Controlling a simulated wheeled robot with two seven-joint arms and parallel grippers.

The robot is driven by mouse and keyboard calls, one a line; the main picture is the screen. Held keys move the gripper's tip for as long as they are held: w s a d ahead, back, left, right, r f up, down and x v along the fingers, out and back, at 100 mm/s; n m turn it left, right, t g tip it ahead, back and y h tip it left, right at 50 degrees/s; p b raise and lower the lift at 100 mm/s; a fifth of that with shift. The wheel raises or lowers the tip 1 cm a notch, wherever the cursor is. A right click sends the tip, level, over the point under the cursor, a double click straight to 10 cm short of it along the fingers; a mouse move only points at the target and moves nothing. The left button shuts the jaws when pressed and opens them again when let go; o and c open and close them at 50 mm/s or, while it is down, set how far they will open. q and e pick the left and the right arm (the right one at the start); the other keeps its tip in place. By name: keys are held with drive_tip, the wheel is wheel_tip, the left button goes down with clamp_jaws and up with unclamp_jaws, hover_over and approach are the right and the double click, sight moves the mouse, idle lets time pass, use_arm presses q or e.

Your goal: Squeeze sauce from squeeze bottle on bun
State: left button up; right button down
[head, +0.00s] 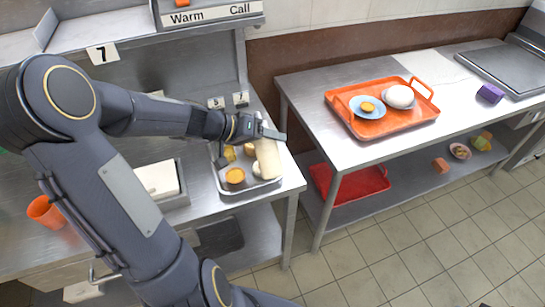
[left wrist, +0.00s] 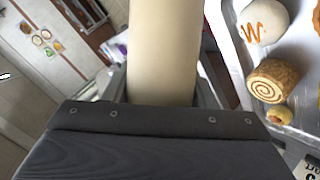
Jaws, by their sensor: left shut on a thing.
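My left gripper (head: 254,131) is shut on a cream squeeze bottle (head: 268,158), which hangs tilted over the metal tray (head: 249,188) on the left counter. In the left wrist view the bottle (left wrist: 162,50) fills the middle, and its tip is hidden. A white bun (left wrist: 264,20) with an orange zigzag of sauce on top lies on the tray there. In the head view a pale round thing, probably this bun (head: 258,167), shows partly beside the bottle. Whether the bottle touches it cannot be told. My right gripper is not in view.
A swirl roll (left wrist: 272,80) lies near the bun, with other pastries on the metal tray. An orange tray (head: 373,128) with a white bun (head: 399,97) and a blue plate (head: 356,105) stands on the right table. An orange cup (head: 45,211) is at left.

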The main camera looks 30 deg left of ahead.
use_arm(q)
drive_tip(key=r+m+b, duration=0.2)
drive_tip(key=r+m+h+b, duration=0.1)
drive_tip(key=r+m+b, duration=0.1)
drive_tip(key=m+b, duration=0.1)
drive_tip(key=r+m+h+b, duration=0.1)
drive_tip(key=r+m+b, duration=0.2)
drive_tip(key=shift+w+a+g, duration=0.3)
drive_tip(key=shift+w+a, duration=0.1)
drive_tip(key=r+m, duration=0.2)
drive_tip(key=r+m+h+b, duration=0.1)
drive_tip(key=r+m, duration=0.1)
drive_tip(key=r+m+g, duration=0.1)
drive_tip(key=r+m, duration=0.1)
drive_tip(key=shift+w+a+r+h+b, duration=0.25)
drive_tip(key=shift+a+h+b, duration=0.05)
drive_tip(key=shift+h+b, duration=0.1)
